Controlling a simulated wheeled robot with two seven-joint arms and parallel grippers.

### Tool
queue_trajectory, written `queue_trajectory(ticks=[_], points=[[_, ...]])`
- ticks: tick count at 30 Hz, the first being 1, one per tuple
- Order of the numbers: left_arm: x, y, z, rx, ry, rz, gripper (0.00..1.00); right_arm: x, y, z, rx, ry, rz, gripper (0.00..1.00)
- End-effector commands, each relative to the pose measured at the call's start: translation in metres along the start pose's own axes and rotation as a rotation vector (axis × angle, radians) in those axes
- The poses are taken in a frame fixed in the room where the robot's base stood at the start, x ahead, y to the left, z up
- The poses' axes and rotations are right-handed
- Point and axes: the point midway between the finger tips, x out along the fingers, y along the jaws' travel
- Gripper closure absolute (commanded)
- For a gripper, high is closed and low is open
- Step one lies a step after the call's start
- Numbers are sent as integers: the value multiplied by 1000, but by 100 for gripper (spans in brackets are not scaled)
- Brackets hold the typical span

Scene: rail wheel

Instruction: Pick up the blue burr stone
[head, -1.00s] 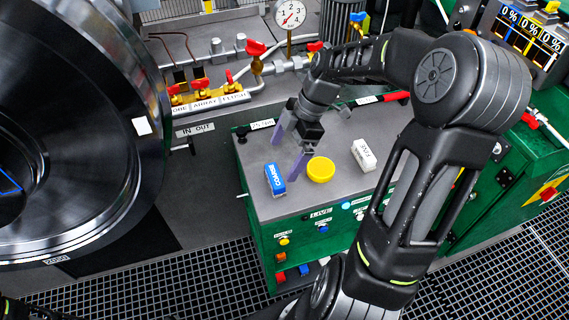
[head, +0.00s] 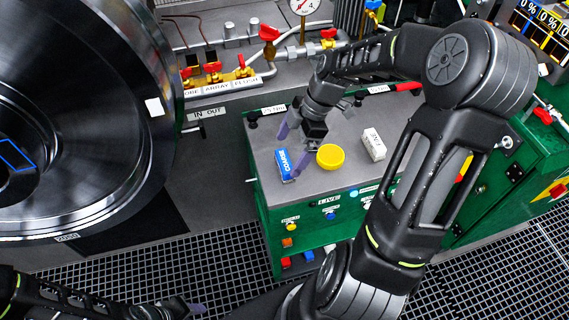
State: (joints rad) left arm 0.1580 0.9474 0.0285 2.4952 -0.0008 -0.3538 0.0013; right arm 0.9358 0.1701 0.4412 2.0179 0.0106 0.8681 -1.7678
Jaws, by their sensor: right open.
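The blue burr stone (head: 284,165) is a small block with white lettering on the grey top of the green cabinet (head: 335,180), near its left edge. My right gripper (head: 291,148) is open above the stone, its purple fingers pointing down. One finger shows behind the stone and the other at its right side, overlapping its edge in the picture. I cannot tell whether they touch it. The gripper appears empty. My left gripper (head: 193,308) shows at the bottom edge, far from the stone, and its jaws are unclear.
The large dark steel wheel (head: 120,120) fills the left. Red-handled valves (head: 245,72) stand behind. The cabinet top's front is clear.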

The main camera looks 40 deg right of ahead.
Motion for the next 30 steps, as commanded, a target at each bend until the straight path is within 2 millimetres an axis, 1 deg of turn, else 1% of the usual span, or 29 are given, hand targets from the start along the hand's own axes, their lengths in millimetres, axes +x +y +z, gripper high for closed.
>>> queue_trajectory(ticks=[3,6,10,28,30], points=[[-5,2,0,-1,-1,-1,64,16,-3,0,2,3,-7,0],[-6,2,1,-1,-2,-2,64,32,-3,0,0,3,-5,0],[-6,2,1,-2,-2,-2,64,44,-3,0,0,1,-4,0],[-6,2,1,-2,-2,-2,64,44,-2,0,0,0,-2,0],[-6,2,1,-2,-2,-2,64,44,-2,0,0,0,-2,5]])
